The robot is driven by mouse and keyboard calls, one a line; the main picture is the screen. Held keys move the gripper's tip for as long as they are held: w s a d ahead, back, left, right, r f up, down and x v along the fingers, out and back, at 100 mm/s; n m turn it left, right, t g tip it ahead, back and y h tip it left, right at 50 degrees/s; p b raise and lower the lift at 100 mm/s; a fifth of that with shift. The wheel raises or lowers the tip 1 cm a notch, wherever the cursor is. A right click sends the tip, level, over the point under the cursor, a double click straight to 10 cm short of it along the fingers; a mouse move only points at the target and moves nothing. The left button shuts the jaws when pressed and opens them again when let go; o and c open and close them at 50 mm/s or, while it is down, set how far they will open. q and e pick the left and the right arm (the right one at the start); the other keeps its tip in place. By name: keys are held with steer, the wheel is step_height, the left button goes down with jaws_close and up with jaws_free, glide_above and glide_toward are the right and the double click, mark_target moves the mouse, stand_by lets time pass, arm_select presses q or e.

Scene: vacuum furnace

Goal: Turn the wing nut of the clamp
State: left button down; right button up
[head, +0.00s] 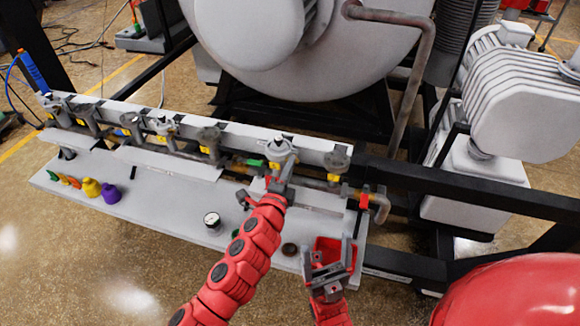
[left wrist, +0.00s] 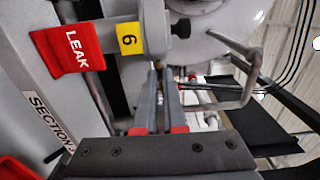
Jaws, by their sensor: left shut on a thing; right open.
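My left gripper (head: 287,170) is at the manifold pipe, just below a grey clamp (head: 280,151). In the left wrist view its two fingers (left wrist: 162,82) are close together, shut on a small part between their tips. This part is mostly hidden; it appears to be the clamp's wing nut. A yellow number tag (left wrist: 130,39) and a red LEAK tag (left wrist: 68,50) hang beside the fingers in that view. My right gripper (head: 329,262) is open and empty, lower and to the right, over the shelf's right end.
The white shelf (head: 150,190) carries a pressure gauge (head: 212,220), yellow (head: 91,187) and purple (head: 111,194) pieces. Several similar clamps line the pipe. The large furnace body (head: 310,70) rises behind.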

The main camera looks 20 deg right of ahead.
arm_select(q)
steer(key=shift+f, duration=0.1)
steer(key=c, duration=1)
jaws_free()
steer(key=b+v, duration=0.2)
steer(key=v, duration=1.5)
steer(key=shift+s+a+b, duration=0.15)
steer(key=shift+a+b, duration=0.05)
steer(key=shift+b, duration=0.1)
